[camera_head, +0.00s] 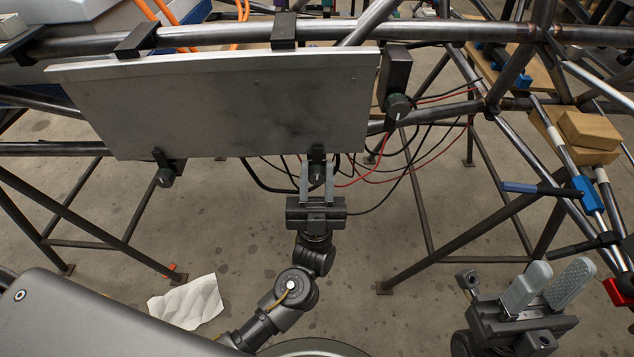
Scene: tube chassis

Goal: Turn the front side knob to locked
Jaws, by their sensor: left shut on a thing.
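A flat grey metal panel (225,105) hangs on the tube frame. A small dark knob (165,178) hangs on a clip under its lower left edge. Another dark knob (317,172) sits on a clip under its lower right part. A larger dark knob with a light mark (398,106) is on a black box (396,70) right of the panel. My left gripper (317,178) reaches up from below and is shut on the lower right knob, its fingers on either side. Which setting this knob shows is too small to tell. My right gripper (548,280) is open and empty at the lower right.
Red and black cables (400,172) hang behind and right of the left gripper. Tube legs stand around it. Wooden blocks (588,130) and a blue clamp (586,194) are on the right-hand tubes. A crumpled white sheet (188,302) lies on the floor. The floor below the panel is mostly clear.

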